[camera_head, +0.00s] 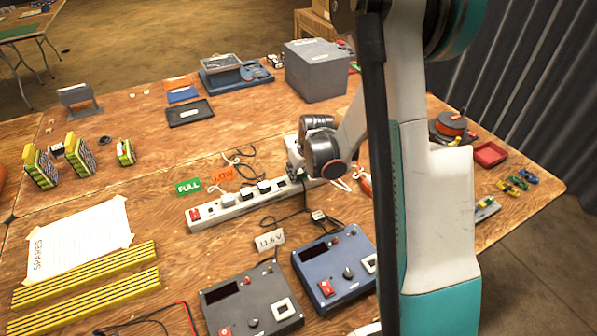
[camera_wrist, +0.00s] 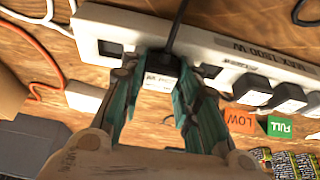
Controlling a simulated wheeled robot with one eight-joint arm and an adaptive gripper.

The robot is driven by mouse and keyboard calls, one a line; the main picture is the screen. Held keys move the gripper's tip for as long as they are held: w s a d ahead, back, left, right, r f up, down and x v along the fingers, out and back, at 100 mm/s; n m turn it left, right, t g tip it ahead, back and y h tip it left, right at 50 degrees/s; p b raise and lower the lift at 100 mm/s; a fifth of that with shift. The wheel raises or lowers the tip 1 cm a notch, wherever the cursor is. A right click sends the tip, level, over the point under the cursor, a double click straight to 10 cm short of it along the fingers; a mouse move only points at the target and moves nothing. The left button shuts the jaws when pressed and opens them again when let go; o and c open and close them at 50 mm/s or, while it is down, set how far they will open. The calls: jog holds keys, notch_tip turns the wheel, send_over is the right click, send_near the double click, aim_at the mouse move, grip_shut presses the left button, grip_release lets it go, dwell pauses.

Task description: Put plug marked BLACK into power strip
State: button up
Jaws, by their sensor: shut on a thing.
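The white power strip (camera_head: 240,205) lies across the middle of the table and also crosses the top of the wrist view (camera_wrist: 215,45). An empty socket (camera_wrist: 108,47) shows near its left end in the wrist view, and several dark plugs (camera_wrist: 252,88) sit along its right part. My gripper (camera_wrist: 164,66) is shut on a black plug (camera_wrist: 163,63) with a black cord running up past the strip. The plug overlaps the strip in this view; I cannot tell whether it is seated. Its marking is not readable. In the head view my wrist hides the plug.
A grey charger (camera_head: 250,300) and a blue charger (camera_head: 336,268) stand in front of the strip. An orange LOW card (camera_head: 224,174) and a green FULL card (camera_head: 188,187) lie behind it. A grey box (camera_head: 316,72) stands at the back. Loose cords lie around the strip.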

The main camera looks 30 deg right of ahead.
dwell(0.4)
jog(key=o, duration=1.2)
jog(key=shift+f, duration=0.1)
jog(key=shift+o, duration=0.5)
jog(key=shift+o, duration=0.9)
jog(key=shift+r+p, duration=2.3)
jog(key=shift+r, duration=1.5)
